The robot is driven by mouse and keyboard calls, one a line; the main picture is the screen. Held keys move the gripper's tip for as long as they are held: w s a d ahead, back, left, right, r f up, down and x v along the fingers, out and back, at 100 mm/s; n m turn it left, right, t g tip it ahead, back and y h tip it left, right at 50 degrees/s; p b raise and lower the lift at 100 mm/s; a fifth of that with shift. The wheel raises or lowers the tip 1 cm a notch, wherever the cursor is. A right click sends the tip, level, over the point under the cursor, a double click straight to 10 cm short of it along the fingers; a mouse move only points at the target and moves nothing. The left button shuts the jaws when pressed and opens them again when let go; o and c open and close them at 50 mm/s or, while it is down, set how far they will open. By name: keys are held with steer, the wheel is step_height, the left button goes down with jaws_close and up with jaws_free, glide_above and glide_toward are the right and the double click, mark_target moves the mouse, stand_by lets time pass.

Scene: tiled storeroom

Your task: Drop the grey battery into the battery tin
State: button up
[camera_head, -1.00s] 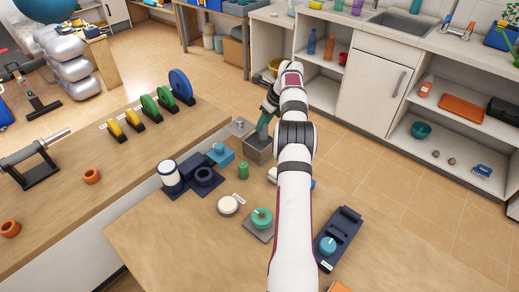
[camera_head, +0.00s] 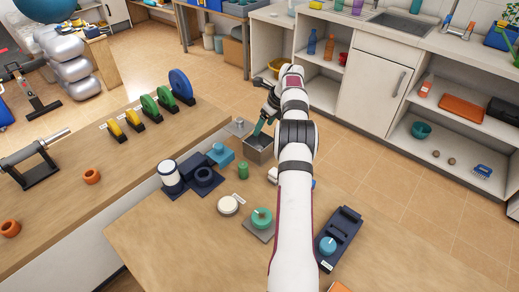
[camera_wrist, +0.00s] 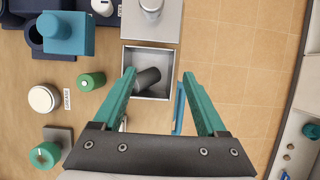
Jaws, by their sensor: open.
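The battery tin (camera_wrist: 165,62) is an open square grey metal box below my gripper in the wrist view. It also shows in the head view (camera_head: 256,157), partly behind my arm. The grey battery (camera_wrist: 146,79), a dark cylinder, lies at a slant inside the tin near its left wall. My left finger hides part of the tin's left side. My gripper (camera_wrist: 159,74) has its two green fingers spread wide, with nothing held between them. In the head view my gripper (camera_head: 258,129) is just above the tin's opening.
A green cylinder (camera_wrist: 91,81) and a white round piece (camera_wrist: 43,98) are left of the tin. A grey block with a knob (camera_wrist: 152,22) adjoins its far side. A teal block (camera_wrist: 67,33) is at the upper left. The table's edge and tiled floor lie to the right.

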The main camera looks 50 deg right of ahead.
steer(key=v, duration=1.4)
steer(key=shift+s+r, duration=0.25)
steer(key=shift+r, duration=0.1)
steer(key=a+r+n+g+y, duration=0.1)
steer(key=a+r+n, duration=0.2)
steer(key=a+n, duration=0.8)
steer(key=a+r+n+g+y, duration=0.1)
steer(key=a+r+n, duration=0.2)
steer(key=a, duration=1.6)
steer(key=s+a+f+n+g, duration=0.1)
steer(key=s+a+f+n, duration=0.1)
steer(key=s+a+n, duration=1)
steer(key=s+a+f+n+g, duration=0.1)
steer(key=s+a+f+n, duration=0.3)
steer(key=s, duration=0.7)
steer(key=a+f, duration=0.2)
steer(key=a, duration=0.1)
steer(key=shift+s+f+n+g, duration=0.2)
steer(key=shift+s+n+g, duration=0.1)
steer(key=shift+s, duration=0.05)
